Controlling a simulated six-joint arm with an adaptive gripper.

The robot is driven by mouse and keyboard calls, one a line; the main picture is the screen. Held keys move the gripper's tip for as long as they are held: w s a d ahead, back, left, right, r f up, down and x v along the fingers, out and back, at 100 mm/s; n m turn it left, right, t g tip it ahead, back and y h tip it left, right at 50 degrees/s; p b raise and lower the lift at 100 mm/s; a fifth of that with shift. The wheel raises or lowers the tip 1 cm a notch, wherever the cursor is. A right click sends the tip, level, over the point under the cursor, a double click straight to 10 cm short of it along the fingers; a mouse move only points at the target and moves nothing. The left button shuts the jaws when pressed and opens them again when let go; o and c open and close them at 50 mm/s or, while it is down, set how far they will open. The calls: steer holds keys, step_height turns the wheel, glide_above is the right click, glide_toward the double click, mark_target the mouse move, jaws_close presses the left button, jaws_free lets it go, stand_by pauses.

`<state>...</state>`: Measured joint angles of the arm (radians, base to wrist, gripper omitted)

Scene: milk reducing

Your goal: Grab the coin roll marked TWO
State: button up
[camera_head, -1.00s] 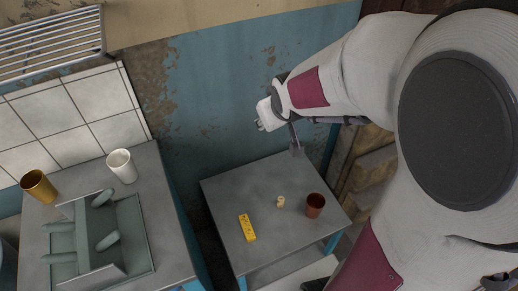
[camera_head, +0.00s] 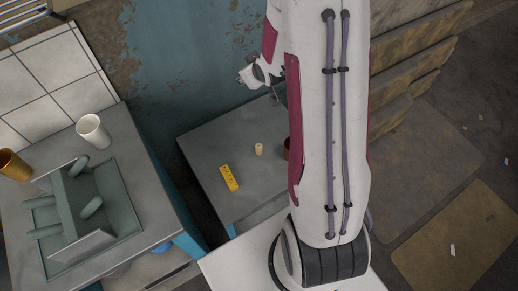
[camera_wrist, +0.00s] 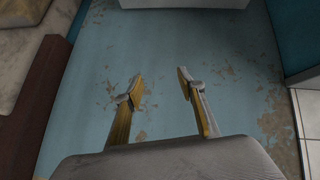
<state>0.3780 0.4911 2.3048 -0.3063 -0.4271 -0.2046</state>
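A small cream cylinder (camera_head: 259,149) stands on the grey table (camera_head: 215,142) in the head view. It may be the coin roll, but no marking on it can be read. A yellow block (camera_head: 229,178) with dark spots lies to its left and nearer the front. In the wrist view my gripper (camera_wrist: 159,83) is open, its two yellow-edged fingers apart with nothing between them, facing the worn blue wall. In the head view my gripper is partly hidden behind my arm, above the table's back edge and apart from the objects.
A reddish-brown cup (camera_head: 287,149) on the same table is mostly hidden by my arm. On the left counter (camera_head: 160,210) stand a white cup (camera_head: 93,131), a gold cup (camera_head: 13,164) and a grey-green rack (camera_head: 131,224). Wooden boards lean at the right.

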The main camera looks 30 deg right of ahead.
step_height(320, 180, down, 9)
steer(key=d, duration=0.2)
steer(key=t+y, duration=0.1)
steer(key=t, duration=0.2)
glide_above(261, 150)
steer(key=w+d, duration=0.2)
step_height(261, 150, down, 17)
steer(key=s+f+m, duration=0.1)
steer(key=s, duration=0.1)
steer(key=s+a+f+t, duration=0.1)
steer(key=s+f, duration=0.1)
steer(key=s+a+f+m, duration=0.1)
steer(key=s+f, duration=0.1)
steer(key=shift+s+m+t+h, duration=0.2)
steer(key=shift+m+t+h, duration=0.1)
steer(key=shift+s+a+f, duration=0.3)
steer(key=shift+s, duration=0.35)
steer(key=shift+x, duration=1.3)
steer(key=shift+x, duration=2.6)
